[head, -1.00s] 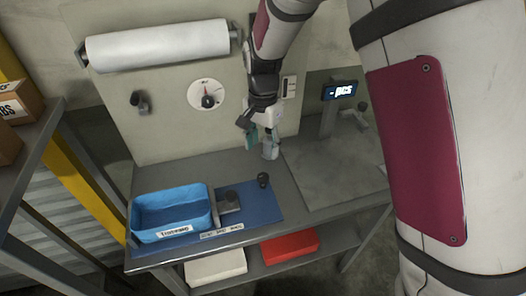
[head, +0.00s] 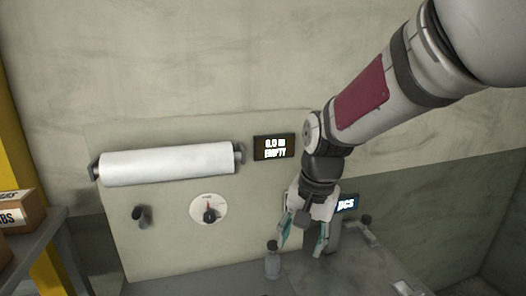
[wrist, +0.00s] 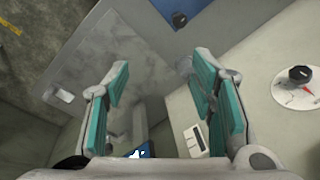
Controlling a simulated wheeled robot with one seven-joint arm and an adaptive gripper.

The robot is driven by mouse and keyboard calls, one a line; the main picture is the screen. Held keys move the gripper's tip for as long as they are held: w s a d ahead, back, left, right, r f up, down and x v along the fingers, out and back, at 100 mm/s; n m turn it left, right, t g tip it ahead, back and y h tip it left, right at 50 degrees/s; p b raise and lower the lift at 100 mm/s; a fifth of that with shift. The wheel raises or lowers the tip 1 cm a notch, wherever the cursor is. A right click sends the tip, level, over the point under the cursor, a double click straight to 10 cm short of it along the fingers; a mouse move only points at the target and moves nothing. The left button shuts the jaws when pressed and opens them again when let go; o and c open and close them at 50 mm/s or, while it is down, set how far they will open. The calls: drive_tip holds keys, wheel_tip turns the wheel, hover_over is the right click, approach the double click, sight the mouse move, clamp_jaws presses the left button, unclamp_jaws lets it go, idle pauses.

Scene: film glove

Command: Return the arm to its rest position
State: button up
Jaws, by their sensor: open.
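My gripper (head: 303,240) hangs at the end of my arm with its teal-padded fingers spread apart. It is empty, just right of a small clear bottle with a dark top (head: 272,262). The bottle stands upright on the bench, apart from the fingers as far as the head view shows. In the wrist view the open fingers (wrist: 161,90) have only the bench and panel between and beyond them. A pale, blurred shape beside the right finger may be the bottle; I cannot tell.
A white roll (head: 167,163), a dial (head: 208,209) and a lit display reading EMPTY (head: 274,147) are on the back panel. A second display (head: 347,203) stands behind my gripper. Boxes (head: 20,212) sit on a shelf at left. A blue mat (wrist: 182,11) shows below.

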drive_tip(key=s+d+r+n+t, duration=0.1)
drive_tip(key=s+d+r, duration=0.1)
drive_tip(key=s, duration=0.4)
drive_tip(key=s+d+r+n+t, duration=0.1)
drive_tip(key=s+d+r+n, duration=0.1)
drive_tip(key=s+d, duration=0.3)
drive_tip(key=s+d+r+n+t+h, duration=0.1)
drive_tip(key=s+d+r+n+t, duration=0.1)
drive_tip(key=s+d+r, duration=0.2)
drive_tip(key=s+b, duration=0.1)
drive_tip(key=s, duration=0.2)
